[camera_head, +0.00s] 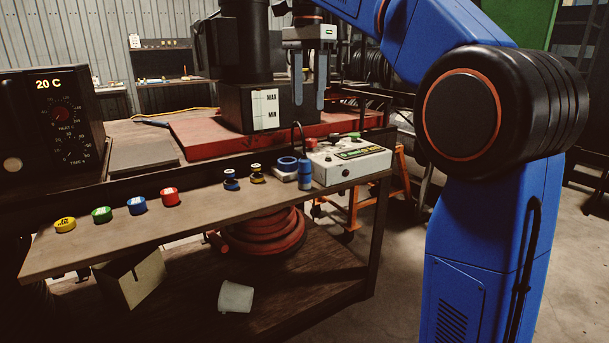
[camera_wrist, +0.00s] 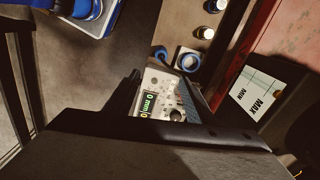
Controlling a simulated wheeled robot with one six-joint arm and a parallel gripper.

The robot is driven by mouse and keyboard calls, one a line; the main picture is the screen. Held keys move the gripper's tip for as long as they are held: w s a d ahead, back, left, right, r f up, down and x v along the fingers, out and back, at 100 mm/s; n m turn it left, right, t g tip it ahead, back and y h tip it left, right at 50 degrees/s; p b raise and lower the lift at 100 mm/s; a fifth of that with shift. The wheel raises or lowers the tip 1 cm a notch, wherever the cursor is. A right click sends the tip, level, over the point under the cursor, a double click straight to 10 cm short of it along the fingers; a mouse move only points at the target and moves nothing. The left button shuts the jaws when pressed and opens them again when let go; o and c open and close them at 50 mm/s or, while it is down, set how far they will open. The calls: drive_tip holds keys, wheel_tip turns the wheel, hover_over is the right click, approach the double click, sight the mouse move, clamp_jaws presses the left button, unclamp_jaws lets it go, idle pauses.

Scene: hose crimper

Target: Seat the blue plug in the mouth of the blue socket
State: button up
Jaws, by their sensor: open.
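A blue ring with an open mouth on a pale square block, which looks like the blue socket (camera_head: 287,164), sits on the front shelf beside the control box. It also shows in the wrist view (camera_wrist: 188,60). A short upright blue cylinder, which looks like the blue plug (camera_head: 305,175), stands just to its right, apart from its mouth; it also shows in the wrist view (camera_wrist: 160,52). My gripper (camera_head: 309,105) is open and empty, its two fingers pointing down above and behind the plug and socket. Whether the plug touches the block is unclear.
A pale control box (camera_head: 350,163) stands right of the plug. Small blue (camera_head: 231,180) and yellow (camera_head: 257,173) spool-like pieces stand to the left. Yellow, green, blue and red discs line the shelf (camera_head: 195,208). A black machine (camera_head: 250,105) on a red base stands behind.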

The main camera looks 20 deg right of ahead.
sight(304, 159)
wheel_tip(304, 159, down, 12)
drive_tip(key=shift+a, duration=0.1)
drive_tip(key=shift+a+f, duration=0.15)
drive_tip(key=shift+f, duration=1.2)
drive_tip(key=shift+a+f, duration=0.15)
drive_tip(key=shift+f, duration=1.15)
drive_tip(key=c, duration=1.2)
